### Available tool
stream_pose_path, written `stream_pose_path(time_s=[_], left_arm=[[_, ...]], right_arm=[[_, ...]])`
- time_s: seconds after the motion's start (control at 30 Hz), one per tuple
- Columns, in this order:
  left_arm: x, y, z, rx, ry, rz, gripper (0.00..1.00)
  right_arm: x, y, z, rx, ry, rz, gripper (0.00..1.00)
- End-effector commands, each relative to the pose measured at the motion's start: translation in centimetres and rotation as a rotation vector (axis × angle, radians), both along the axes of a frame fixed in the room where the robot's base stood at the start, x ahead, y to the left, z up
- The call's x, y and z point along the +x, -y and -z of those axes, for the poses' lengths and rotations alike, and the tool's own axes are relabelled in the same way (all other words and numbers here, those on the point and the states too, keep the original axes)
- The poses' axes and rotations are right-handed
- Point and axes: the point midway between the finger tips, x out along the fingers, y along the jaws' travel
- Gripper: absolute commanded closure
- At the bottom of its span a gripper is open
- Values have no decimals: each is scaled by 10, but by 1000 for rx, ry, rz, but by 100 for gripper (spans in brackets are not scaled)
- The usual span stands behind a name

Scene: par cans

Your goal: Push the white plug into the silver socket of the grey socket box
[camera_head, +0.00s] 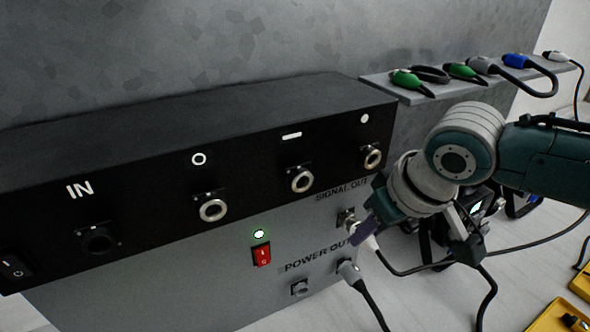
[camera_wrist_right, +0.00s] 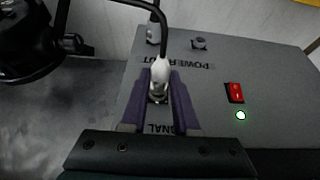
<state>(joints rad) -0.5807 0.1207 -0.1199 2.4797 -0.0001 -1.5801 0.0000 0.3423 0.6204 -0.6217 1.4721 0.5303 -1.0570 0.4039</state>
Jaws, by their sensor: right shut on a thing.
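The white plug (camera_wrist_right: 160,70) is between the purple fingers of my right gripper (camera_wrist_right: 161,77), which is shut on it. Its dark cable runs up and away in the right wrist view. In the head view the white plug (camera_head: 371,243) shows just below the fingers of my right gripper (camera_head: 364,232). The grey socket box (camera_head: 190,290) has a silver socket (camera_head: 346,217) under the words SIGNAL OUT, right beside the fingertips. The plug's front end is at this socket; I cannot tell how deep it sits. My left gripper is not in view.
A grey plug (camera_head: 350,271) with a cable is at a POWER OUT socket; another socket (camera_head: 299,288) is empty. A black panel (camera_head: 150,215) with several round sockets is above. A shelf (camera_head: 400,93) holds green, grey, blue and white plugs. Cables hang close to my right gripper.

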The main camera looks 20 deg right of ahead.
Motion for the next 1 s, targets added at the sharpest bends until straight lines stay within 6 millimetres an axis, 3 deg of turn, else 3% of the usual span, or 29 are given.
stream_pose_path(time_s=[1.0], left_arm=[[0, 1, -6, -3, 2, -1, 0]], right_arm=[[0, 0, 0, 0, -1, 1, 100]])
